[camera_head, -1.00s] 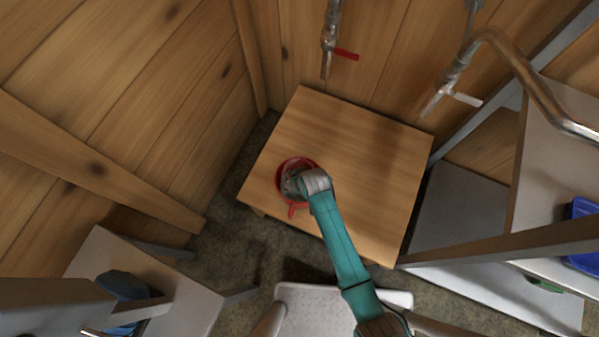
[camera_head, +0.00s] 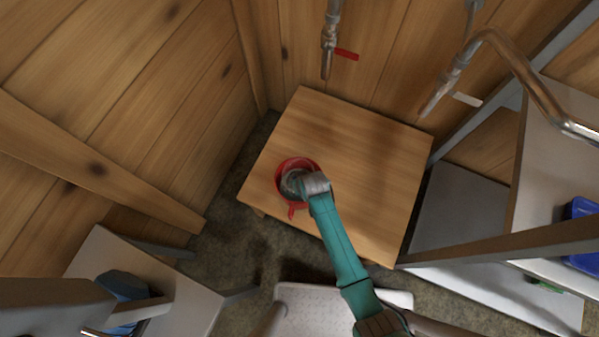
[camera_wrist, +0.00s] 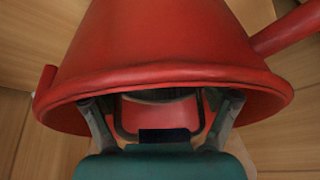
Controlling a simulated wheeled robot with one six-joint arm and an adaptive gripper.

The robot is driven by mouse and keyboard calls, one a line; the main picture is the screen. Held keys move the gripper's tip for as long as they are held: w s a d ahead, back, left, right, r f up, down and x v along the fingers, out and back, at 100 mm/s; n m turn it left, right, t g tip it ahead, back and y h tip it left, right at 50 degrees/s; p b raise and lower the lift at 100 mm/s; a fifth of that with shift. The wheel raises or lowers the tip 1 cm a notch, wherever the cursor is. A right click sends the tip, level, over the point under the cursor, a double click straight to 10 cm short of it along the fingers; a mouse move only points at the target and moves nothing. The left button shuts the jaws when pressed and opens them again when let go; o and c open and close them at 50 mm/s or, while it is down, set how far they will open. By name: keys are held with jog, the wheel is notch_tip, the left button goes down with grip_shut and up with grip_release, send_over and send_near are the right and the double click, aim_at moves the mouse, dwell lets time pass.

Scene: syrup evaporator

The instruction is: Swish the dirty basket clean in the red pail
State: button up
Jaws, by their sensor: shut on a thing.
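The red pail (camera_head: 283,196) stands on the left part of the wooden table, its handle toward the front. My gripper is over the pail's right side and reaches down into its mouth. In the wrist view the pail (camera_wrist: 160,40) fills the upper half, and my gripper (camera_wrist: 162,112) has its fingers at the rim. My gripper is shut on the basket, whose dark curved edge (camera_wrist: 160,95) shows between the fingers. In the head view a greyish part of the basket (camera_head: 292,183) shows inside the pail. The rest of it, and any dirt, is hidden.
The wooden table (camera_head: 365,150) is clear to the right of the pail. Two taps hang from the back wall, one with a red lever (camera_head: 346,55) and one with a white lever (camera_head: 467,99). Grey shelving with a blue object (camera_head: 582,234) stands at the right.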

jog(key=shift+r, duration=1.65)
jog(key=shift+f, duration=0.15)
jog(key=shift+f, duration=1.6)
jog(key=shift+r, duration=0.1)
notch_tip(320, 180, up, 18)
jog(key=shift+r, duration=0.2)
jog(key=shift+s, duration=0.1)
